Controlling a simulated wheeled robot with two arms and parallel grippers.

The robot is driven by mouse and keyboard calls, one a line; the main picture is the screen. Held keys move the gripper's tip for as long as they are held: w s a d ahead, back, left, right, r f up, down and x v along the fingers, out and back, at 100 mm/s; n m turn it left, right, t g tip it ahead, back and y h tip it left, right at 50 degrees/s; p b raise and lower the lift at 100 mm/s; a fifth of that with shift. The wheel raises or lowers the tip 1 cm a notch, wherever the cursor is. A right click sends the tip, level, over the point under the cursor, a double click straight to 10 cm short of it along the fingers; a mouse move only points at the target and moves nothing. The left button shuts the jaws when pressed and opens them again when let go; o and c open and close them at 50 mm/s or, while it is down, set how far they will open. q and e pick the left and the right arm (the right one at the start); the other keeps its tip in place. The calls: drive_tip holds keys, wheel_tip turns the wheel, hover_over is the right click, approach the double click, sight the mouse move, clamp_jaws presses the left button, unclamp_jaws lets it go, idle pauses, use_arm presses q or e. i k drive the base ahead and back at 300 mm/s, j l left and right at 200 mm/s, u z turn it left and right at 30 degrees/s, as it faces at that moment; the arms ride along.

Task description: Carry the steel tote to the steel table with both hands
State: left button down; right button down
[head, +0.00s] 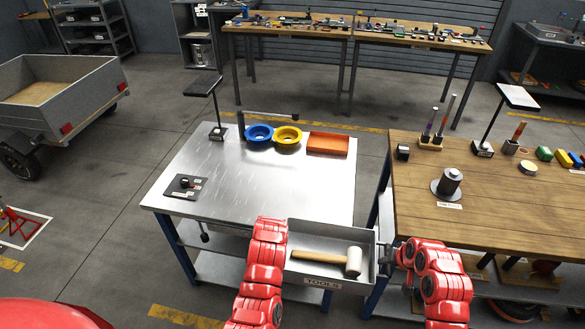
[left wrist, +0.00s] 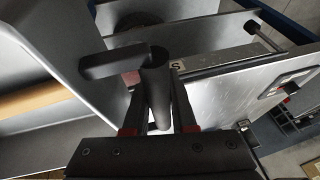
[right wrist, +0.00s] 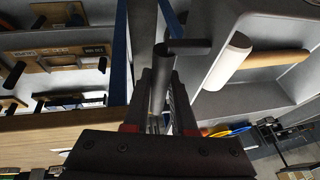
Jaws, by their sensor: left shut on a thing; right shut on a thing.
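The steel tote (head: 312,243) is a grey open tray with a white-headed mallet (head: 353,261) lying inside. It hangs level at the front right corner of the steel table (head: 225,175), overlapping its front edge in the head view; I cannot tell its height above the top. My right gripper (head: 388,258) is at the tote's right end. In the right wrist view it (right wrist: 160,118) is shut on a dark handle bar (right wrist: 160,75). My left gripper (left wrist: 157,122) is shut on the other dark handle (left wrist: 156,85); my left arm hides it in the head view.
On the table are a blue ring (head: 258,135), a yellow ring (head: 288,136), an orange tray (head: 328,144), a black plate (head: 186,187) and a lamp-like stand (head: 217,130). The front middle is clear. A wooden bench (head: 500,205) stands close on the right.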

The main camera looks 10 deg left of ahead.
sight(294, 177)
drive_tip(key=i+j, duration=0.5)
drive_tip(key=i, duration=0.15)
drive_tip(key=i+j, duration=0.5)
drive_tip(key=i, duration=0.1)
